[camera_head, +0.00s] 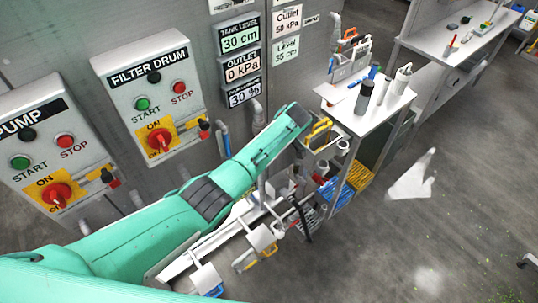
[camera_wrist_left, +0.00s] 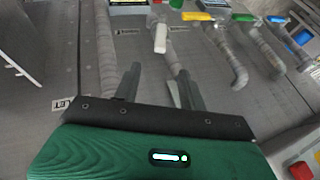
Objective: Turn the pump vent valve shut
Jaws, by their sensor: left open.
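My left arm reaches across the head view from the lower left, its dark end near the wall; the fingers are not clear there. In the left wrist view my left gripper (camera_wrist_left: 158,84) is open, with nothing visible between its two dark fingers. Beyond the fingertips, a white handle (camera_wrist_left: 160,37) hangs on a grey pipe. I cannot tell which is the pump vent valve. My right gripper is out of view.
A pump control box (camera_head: 45,140) and a filter drum control box (camera_head: 152,95) are on the wall at the left. A small table (camera_head: 385,112) with bottles stands right of my arm. Bins (camera_head: 358,176) sit below it. Open floor lies at the right.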

